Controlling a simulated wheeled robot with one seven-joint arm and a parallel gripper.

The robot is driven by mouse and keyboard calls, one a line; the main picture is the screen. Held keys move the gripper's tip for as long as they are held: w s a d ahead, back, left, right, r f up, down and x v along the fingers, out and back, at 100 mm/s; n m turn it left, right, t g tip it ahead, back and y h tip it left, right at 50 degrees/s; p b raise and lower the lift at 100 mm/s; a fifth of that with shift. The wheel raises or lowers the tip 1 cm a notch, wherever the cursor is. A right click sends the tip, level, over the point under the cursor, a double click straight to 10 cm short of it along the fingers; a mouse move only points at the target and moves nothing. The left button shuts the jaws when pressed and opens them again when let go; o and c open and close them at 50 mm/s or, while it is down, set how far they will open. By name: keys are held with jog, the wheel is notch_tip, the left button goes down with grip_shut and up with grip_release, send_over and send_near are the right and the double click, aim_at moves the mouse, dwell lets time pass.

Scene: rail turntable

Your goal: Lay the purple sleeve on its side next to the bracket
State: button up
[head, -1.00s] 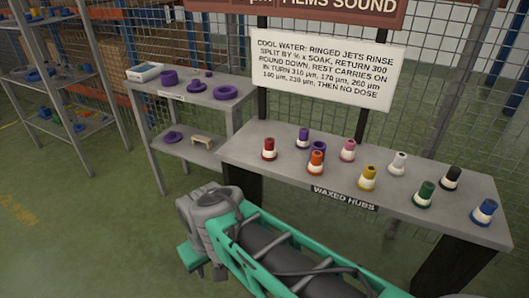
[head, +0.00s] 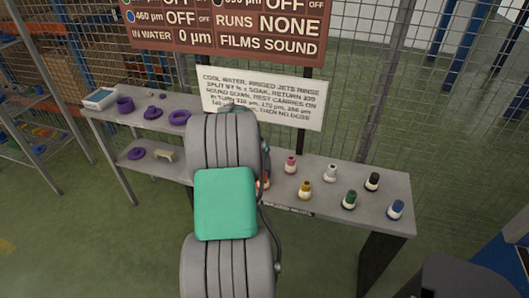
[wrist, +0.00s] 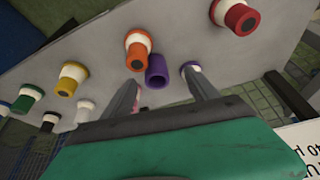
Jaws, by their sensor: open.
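In the wrist view, the purple sleeve (wrist: 156,72) is a plain hollow tube on the grey table of hubs, close to an orange hub (wrist: 138,50). My gripper (wrist: 163,77) is open, with its two fingers on either side of the sleeve in the picture. I see no contact, and the gap in depth is hard to judge. In the head view my arm hides the sleeve and my fingers. The bracket (head: 164,154), small and beige, stands on the lower shelf of the left grey stand, beside a purple flanged disc (head: 136,153).
Several other hubs stand nearby. Purple rings and a purple cup (head: 124,105) occupy the stand's top. A white sign (head: 262,95) stands behind the table.

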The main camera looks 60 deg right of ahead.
aim_at(265, 169)
jog(key=x, duration=0.2)
jog(key=d+x, duration=0.1)
jog(key=x, duration=0.2)
jog(key=s+x, duration=0.1)
jog(key=x, duration=0.2)
jog(key=shift+d+r+p, duration=0.1)
jog(key=shift+d+p, duration=0.15)
jog(key=shift+p, duration=0.15)
jog(key=shift+c, duration=0.5)
grip_shut()
jog(key=shift+r, duration=0.1)
